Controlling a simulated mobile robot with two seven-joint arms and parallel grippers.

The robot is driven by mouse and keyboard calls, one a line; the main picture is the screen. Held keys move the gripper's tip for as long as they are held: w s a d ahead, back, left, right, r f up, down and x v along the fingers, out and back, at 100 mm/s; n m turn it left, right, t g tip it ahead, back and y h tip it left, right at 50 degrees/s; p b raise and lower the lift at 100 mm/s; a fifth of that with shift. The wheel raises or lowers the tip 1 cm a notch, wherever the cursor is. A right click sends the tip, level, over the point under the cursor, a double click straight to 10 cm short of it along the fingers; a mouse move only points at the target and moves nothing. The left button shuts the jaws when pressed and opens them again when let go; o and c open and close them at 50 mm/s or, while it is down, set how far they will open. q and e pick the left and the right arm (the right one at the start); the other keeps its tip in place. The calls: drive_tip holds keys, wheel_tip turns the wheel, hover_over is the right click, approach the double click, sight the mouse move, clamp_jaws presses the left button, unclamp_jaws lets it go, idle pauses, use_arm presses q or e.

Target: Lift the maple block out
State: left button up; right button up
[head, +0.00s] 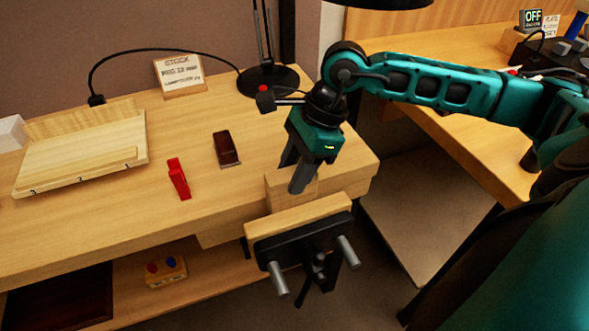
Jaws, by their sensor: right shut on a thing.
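The maple block (279,191) is a pale wooden piece at the front right edge of the bench, just behind the front jaw of the vise (300,242). The vise has a wooden facing, a black metal plate and grey rods. My right gripper (296,178) comes down from above and is shut on the block. The fingers and the vise's front jaw hide part of the block. I cannot tell whether the block touches the jaws or how deep it sits. My left gripper is not in view.
A second table (470,135) stands right, beyond a gap.

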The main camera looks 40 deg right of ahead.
drive_tip(key=shift+r+p, duration=0.9)
drive_tip(key=shift+r, duration=0.75)
drive_tip(key=shift+r, duration=0.1)
